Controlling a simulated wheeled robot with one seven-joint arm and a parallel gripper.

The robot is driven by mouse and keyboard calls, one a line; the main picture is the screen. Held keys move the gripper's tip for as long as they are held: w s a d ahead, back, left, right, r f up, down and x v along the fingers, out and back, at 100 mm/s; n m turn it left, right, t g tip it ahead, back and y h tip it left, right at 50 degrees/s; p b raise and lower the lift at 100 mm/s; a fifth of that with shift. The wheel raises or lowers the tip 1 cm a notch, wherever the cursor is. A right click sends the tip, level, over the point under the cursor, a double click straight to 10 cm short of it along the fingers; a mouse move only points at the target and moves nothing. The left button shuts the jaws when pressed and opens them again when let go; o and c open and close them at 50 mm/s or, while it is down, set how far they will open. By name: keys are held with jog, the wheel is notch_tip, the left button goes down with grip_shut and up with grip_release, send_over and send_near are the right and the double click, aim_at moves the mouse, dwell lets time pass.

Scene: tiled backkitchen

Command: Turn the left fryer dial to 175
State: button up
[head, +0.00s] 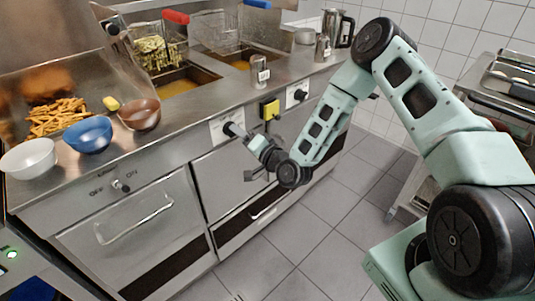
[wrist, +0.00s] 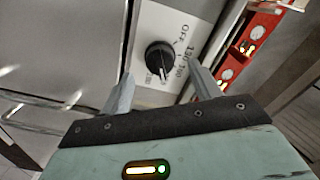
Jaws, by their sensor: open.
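The left fryer dial (head: 228,128) is a black knob on a pale scale plate (head: 217,130) on the steel counter front. In the wrist view the dial (wrist: 159,57) is round and black. Its plate (wrist: 178,22) carries OFF and several numbers, partly too small to read. I cannot tell for sure which mark the pointer is at. My gripper (wrist: 161,69) is open, with one finger on each side of the dial and gaps showing between. In the head view my gripper (head: 241,133) is right in front of the dial.
The right dial (head: 299,95) and a yellow box (head: 270,109) are farther right on the front. Fryer baskets (head: 156,52), a blue bowl (head: 88,135), a white bowl (head: 28,158) and a glass shaker (head: 260,72) stand above. An oven handle (head: 134,222) juts out below. The floor (head: 325,205) is clear.

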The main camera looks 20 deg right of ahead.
jog(key=b+v, duration=0.1)
jog(key=v, duration=1.2)
jog(key=shift+s+b, duration=0.3)
jog(key=shift+s, duration=0.05)
jog(key=shift+d, duration=0.15)
